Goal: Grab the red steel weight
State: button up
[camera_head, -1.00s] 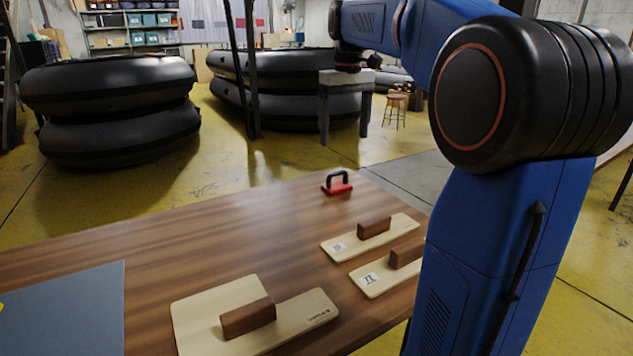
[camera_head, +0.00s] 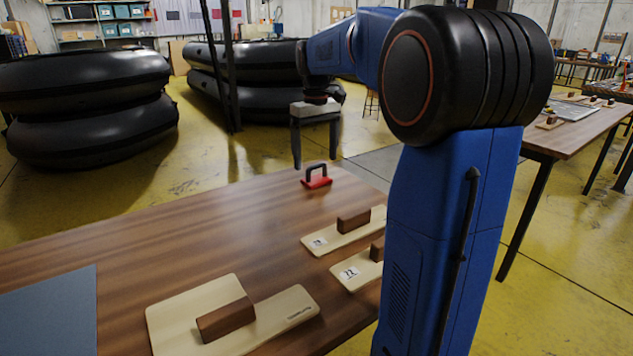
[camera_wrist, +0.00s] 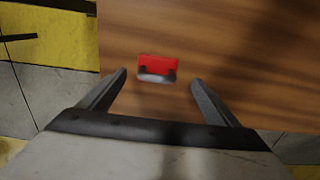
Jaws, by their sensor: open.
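The red steel weight (camera_head: 317,182) stands upright near the far edge of the wooden table, with its dark arched handle on top. In the wrist view its red base (camera_wrist: 158,62) shows with the grey handle in front of it, near the line between my fingertips. My gripper (camera_head: 315,163) is open, with its fingers pointing down just above and behind the weight in the head view. In the wrist view my gripper (camera_wrist: 158,77) has one finger on each side of the weight, with clear gaps. It holds nothing.
Wooden boards with brown grips (camera_head: 352,228) lie on the table (camera_head: 180,235) nearer the camera. A grey-blue sheet (camera_head: 45,310) lies at the left. The tabletop around the weight is clear. Stacked black boats (camera_head: 80,105) stand behind; another table (camera_head: 575,135) is at the right.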

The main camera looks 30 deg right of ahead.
aim_at(317, 179)
jog(key=shift+w+d+f, duration=0.1)
jog(key=shift+d+f, duration=0.05)
jog(key=shift+f, duration=1.4)
jog(key=shift+w+d+f, duration=0.1)
jog(key=shift+f, duration=1.4)
jog(key=shift+c, duration=0.3)
jog(key=c, duration=1.6)
jog(key=shift+r, duration=0.1)
